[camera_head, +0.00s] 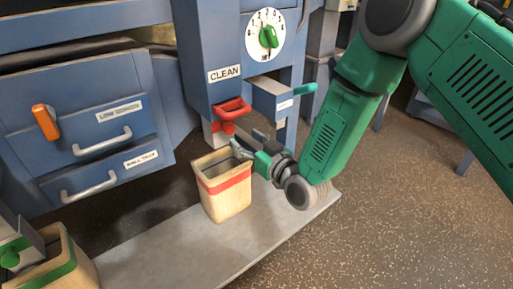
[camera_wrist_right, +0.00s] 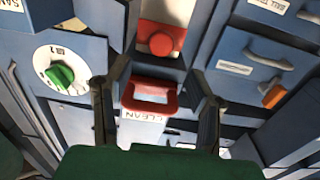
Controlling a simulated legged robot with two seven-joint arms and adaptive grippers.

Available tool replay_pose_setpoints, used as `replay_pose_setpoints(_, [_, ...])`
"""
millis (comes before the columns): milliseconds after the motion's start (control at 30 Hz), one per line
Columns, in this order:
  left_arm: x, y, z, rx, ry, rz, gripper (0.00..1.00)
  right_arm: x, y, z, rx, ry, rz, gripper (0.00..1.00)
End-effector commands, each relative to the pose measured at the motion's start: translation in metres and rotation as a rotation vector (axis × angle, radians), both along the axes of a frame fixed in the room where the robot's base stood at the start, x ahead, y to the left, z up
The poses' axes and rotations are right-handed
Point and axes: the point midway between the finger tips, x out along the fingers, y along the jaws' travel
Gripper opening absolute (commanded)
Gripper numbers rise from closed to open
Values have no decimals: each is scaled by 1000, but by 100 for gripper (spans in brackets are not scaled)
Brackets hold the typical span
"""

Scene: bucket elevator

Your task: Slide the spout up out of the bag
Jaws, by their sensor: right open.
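The red spout (camera_head: 232,110) hangs at the foot of the column labelled CLEAN, with a loop-shaped handle on its front. Below it stands an open tan bag (camera_head: 226,190) with a red band. The spout's lower end is near the bag's mouth; I cannot tell whether it reaches inside. My right gripper (camera_head: 242,150) is open and empty by the bag's upper right rim, just below the handle. In the right wrist view, the red handle (camera_wrist_right: 150,97) shows between the two spread fingers, with no visible contact. My left gripper is out of view.
A dial with a green knob (camera_head: 268,37) is above right. A small open drawer (camera_head: 272,98) with a green handle juts out beside the column. Labelled drawers (camera_head: 98,145) are at left. A green-banded bag (camera_head: 60,262) stands lower left. The grey platform (camera_head: 190,250) is clear in front.

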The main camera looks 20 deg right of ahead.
Motion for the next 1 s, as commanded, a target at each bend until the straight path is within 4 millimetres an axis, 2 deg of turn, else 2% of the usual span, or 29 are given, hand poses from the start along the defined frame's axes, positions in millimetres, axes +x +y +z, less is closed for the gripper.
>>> replay_pose_setpoints(100, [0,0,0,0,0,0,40,-22,-9,-1,1,4,-2,49])
replay_pose_setpoints(300, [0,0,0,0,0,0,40,-43,-16,-1,0,0,-1,49])
replay_pose_setpoints(833, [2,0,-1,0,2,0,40,-48,-18,-1,0,3,-1,49])
replay_pose_setpoints(933, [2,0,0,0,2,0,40,-55,-19,-16,-12,60,-1,49])
replay_pose_setpoints(1000, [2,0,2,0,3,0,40,-67,-21,-41,-33,156,-4,49])
